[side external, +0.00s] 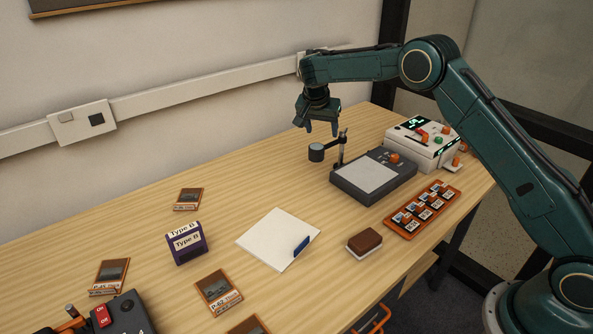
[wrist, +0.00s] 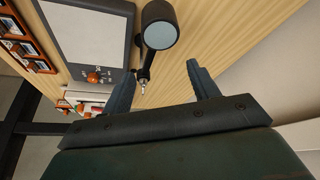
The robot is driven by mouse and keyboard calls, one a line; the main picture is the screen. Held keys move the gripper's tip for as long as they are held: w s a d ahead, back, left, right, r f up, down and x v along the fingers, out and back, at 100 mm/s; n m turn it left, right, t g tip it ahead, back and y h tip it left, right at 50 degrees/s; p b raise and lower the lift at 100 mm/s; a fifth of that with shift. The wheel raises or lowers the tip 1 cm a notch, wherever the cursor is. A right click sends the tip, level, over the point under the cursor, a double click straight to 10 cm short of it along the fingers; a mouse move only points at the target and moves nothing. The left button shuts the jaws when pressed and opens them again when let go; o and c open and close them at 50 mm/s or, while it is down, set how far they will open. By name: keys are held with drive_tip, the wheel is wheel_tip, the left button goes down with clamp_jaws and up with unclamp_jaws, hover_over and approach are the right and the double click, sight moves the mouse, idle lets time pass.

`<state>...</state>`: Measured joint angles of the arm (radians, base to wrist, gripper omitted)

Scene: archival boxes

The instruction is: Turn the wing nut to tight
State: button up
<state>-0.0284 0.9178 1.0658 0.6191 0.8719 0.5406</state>
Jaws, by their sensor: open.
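A dark stand with a thin upright post (side external: 341,153) is at the back edge of the grey light pad. Its side arm carries a round dark head (side external: 316,152), which also shows in the wrist view (wrist: 159,26). A small pale metal piece at the post's top (wrist: 142,88) may be the wing nut; its wings and turn are too small to tell. My gripper (side external: 322,127) points down near the top of the post, open and empty. In the wrist view, my gripper (wrist: 161,72) has its left finger close beside the post's tip; touching cannot be told.
The light pad (side external: 345,188) has an orange knob (side external: 394,158). A white device (side external: 436,150) stands behind right. An orange tray of slides (side external: 422,210), a brown-topped block (side external: 365,241), a white sheet (side external: 270,235) and a purple box (side external: 186,243) lie nearer.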

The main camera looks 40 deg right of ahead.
drive_tip(key=d+n, duration=0.1)
drive_tip(key=d+n+t, duration=0.1)
drive_tip(key=n, duration=0.1)
drive_tip(key=shift+w+y, duration=0.3)
drive_tip(key=n, duration=0.1)
drive_tip(key=n+t+y, duration=0.1)
drive_tip(key=n, duration=0.1)
drive_tip(key=n+t+y, duration=0.1)
drive_tip(key=n, duration=0.1)
drive_tip(key=shift+d, duration=0.3)
drive_tip(key=s+n+t+y, duration=0.2)
drive_tip(key=n, duration=0.1)
drive_tip(key=n+t+y, duration=0.1)
drive_tip(key=n+t, duration=0.1)
drive_tip(key=t, duration=0.4)
approach(344, 130)
drive_tip(key=v, duration=0.5)
drive_tip(key=shift+s+d+f, duration=0.1)
drive_tip(key=shift+d, duration=0.1)
drive_tip(key=x, duration=1.3)
drive_tip(key=shift+w+a, duration=0.25)
drive_tip(key=shift+w, duration=0.15)
